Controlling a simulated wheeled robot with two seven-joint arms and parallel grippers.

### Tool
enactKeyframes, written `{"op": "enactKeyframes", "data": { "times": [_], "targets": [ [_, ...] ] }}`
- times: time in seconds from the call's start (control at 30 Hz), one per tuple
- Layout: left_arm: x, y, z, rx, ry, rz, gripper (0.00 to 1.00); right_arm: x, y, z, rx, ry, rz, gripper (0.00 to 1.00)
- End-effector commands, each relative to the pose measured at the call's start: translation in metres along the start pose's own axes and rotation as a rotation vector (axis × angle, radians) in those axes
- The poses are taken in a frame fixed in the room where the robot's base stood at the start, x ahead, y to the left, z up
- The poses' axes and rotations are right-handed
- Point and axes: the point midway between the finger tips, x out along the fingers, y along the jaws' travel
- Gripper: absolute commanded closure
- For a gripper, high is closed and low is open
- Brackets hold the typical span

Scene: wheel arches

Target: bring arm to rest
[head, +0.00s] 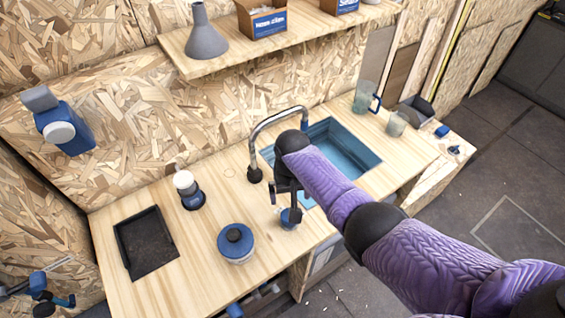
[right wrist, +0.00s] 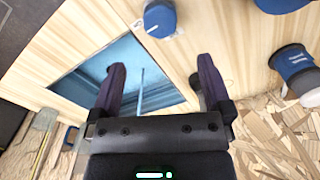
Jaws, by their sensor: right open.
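My right arm (head: 330,185), in a purple sleeve with black joints, reaches in from the lower right over the wooden counter (head: 165,285). Its gripper (head: 288,200) points down near the front of the sink. In the right wrist view the two fingers (right wrist: 162,78) are wide apart with nothing held between them. A small blue-topped object (head: 291,218) stands on the counter close to the gripper in the head view. It also shows beyond the fingertips in the right wrist view (right wrist: 159,19). My left gripper is not in view.
A blue sink (head: 345,145) with a curved metal tap (head: 270,120) lies behind the arm. A blue-lidded jar (head: 235,243), a white-topped blue container (head: 188,190) and a black tray (head: 146,243) stand left. A pitcher (head: 363,97) stands at back right. A shelf (head: 285,40) juts above.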

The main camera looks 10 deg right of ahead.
Motion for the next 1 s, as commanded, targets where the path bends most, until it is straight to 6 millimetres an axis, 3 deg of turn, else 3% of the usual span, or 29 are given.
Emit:
{"op": "enactKeyframes", "data": {
  "times": [0.17, 0.37, 0.6, 1.0],
  "targets": [
    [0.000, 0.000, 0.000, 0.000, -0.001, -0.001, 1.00, 0.006, -0.004, 0.010, -0.025, 0.008, -0.015, 0.00],
    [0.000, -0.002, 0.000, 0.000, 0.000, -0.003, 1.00, 0.019, -0.010, 0.083, -0.145, 0.098, -0.085, 0.00],
    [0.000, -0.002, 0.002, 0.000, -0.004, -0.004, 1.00, -0.006, 0.011, 0.148, -0.194, 0.198, -0.078, 0.00],
    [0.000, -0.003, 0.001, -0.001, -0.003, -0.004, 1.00, -0.066, 0.047, 0.218, -0.229, 0.302, -0.001, 0.00]
  ]
}}
